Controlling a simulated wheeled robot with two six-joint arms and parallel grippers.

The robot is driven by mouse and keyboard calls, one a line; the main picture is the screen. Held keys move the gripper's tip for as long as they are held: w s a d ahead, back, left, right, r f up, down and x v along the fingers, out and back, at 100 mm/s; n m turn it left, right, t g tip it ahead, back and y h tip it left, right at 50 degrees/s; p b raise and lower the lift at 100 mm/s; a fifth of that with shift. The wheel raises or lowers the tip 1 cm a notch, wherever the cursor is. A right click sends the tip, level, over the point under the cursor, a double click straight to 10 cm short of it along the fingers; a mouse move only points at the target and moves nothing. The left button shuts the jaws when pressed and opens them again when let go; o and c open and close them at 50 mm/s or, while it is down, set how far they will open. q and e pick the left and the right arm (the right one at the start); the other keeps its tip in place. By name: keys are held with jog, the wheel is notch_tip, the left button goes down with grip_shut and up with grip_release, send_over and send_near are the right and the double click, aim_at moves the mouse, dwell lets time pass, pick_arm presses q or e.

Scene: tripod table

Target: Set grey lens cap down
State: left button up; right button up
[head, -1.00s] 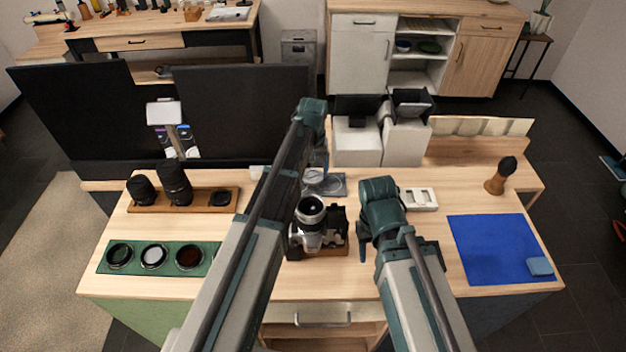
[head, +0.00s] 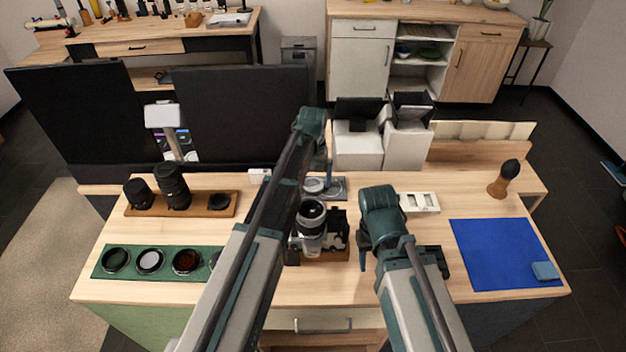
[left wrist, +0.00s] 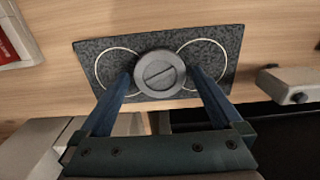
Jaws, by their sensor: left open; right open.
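The grey lens cap (left wrist: 160,73) is a round disc with a slot line across it. In the left wrist view it is over the middle of a dark speckled mat (left wrist: 228,62), overlapping the inner edges of two pale rings. It looks flat on the mat. My left gripper (left wrist: 161,78) is open, with a finger on each side of the cap; I cannot tell whether either touches it. In the head view the cap (head: 314,185) and mat (head: 338,188) are partly hidden by my left arm. My right gripper (head: 364,256) is mostly hidden under its arm, right of the camera.
A silver camera (head: 312,228) on a wooden stand is in front of the mat. White boxy devices (head: 358,148) stand behind it. A white tray (head: 419,203) and blue cloth (head: 500,250) are to the right. Lenses (head: 173,187) and a green filter mat (head: 130,272) are left.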

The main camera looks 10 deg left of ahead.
aim_at(313, 184)
pick_arm(q)
notch_tip(313, 184, up, 12)
jog(key=p, duration=1.2)
jog(key=shift+r, duration=0.15)
pick_arm(e)
notch_tip(313, 184, up, 12)
jog(key=shift+r, duration=0.15)
